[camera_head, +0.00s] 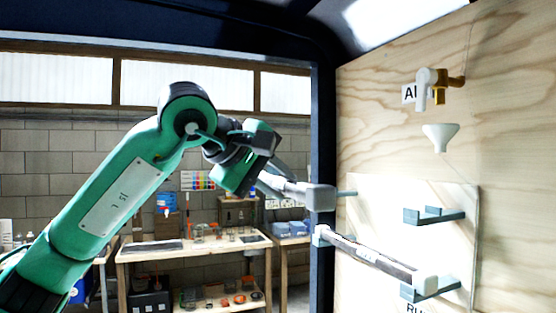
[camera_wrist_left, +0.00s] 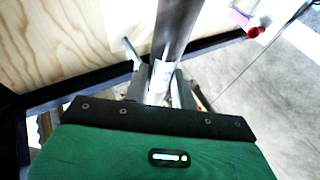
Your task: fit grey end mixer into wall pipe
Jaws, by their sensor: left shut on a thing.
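My left gripper (camera_head: 272,180) is shut on the grey end mixer (camera_head: 316,197), a tube with a blocky light grey end. It holds the mixer roughly level, with the grey end pointing right toward the wooden wall. In the left wrist view the mixer (camera_wrist_left: 176,32) runs up from between the fingers (camera_wrist_left: 160,90). The wall pipe (camera_head: 424,88), a white piece on a brass fitting (camera_head: 441,86), is high on the wooden wall. The mixer is apart from it, lower and to the left. My right gripper is not in view.
A second mixer with a white end (camera_head: 376,256) rests on lower wall brackets. An upper blue-grey bracket (camera_head: 434,216) is empty. A white funnel (camera_head: 440,137) is on the wall below the pipe. A dark door post (camera_head: 322,130) stands behind the mixer. A workbench (camera_head: 190,252) is farther back.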

